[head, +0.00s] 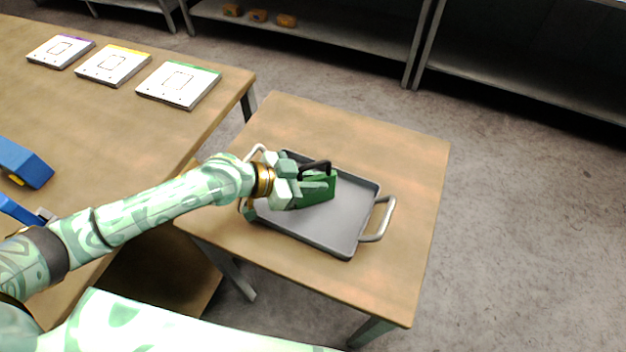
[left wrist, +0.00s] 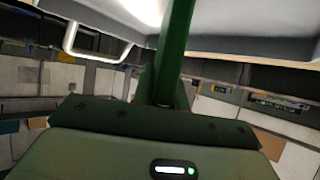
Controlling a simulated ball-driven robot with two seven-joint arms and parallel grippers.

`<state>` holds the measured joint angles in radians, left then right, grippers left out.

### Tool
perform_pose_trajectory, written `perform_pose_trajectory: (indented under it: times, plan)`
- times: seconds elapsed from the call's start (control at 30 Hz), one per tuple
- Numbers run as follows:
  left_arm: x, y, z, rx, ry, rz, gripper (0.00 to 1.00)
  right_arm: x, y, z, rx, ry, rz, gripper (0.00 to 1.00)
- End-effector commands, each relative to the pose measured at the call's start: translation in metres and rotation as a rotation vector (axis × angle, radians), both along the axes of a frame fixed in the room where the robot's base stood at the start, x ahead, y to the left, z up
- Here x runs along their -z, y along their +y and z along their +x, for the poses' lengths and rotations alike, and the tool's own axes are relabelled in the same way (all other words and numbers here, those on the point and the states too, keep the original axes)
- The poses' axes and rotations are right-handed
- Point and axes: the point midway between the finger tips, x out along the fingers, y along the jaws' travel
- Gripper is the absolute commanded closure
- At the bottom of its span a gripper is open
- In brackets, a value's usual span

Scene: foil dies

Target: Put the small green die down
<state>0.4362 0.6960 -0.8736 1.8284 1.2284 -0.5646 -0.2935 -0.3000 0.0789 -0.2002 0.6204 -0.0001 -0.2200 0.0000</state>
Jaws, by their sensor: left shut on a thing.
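The small green die (head: 318,190) is a green block with a dark handle on top. It is over the grey tray (head: 325,228), near its far left part. My left gripper (head: 305,180) is shut on the die. In the left wrist view the die (left wrist: 177,40) shows as a green upright strip, with the tray (left wrist: 240,45) behind it. I cannot tell whether the die touches the tray floor. My right gripper is not in view.
The tray has a metal handle at each end and stands on a small wooden table (head: 405,170). The larger table (head: 130,140) at left bears white plates with purple, yellow and green (head: 180,85) edges. Blue tools (head: 22,163) lie at the far left. Shelves (head: 310,30) stand behind.

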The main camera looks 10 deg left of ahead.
Motion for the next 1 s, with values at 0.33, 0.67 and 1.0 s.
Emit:
perform_pose_trajectory:
  times: [0.33,0.67,1.0]
  plan:
    - [0.001,0.000,0.001,-0.001,-0.004,-0.005,1.00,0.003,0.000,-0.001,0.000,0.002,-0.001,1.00]
    - [0.000,0.000,0.000,-0.001,-0.002,-0.002,0.64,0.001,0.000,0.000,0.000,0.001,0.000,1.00]
    - [-0.026,0.037,-0.021,-0.002,-0.003,0.002,0.64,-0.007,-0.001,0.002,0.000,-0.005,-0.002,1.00]
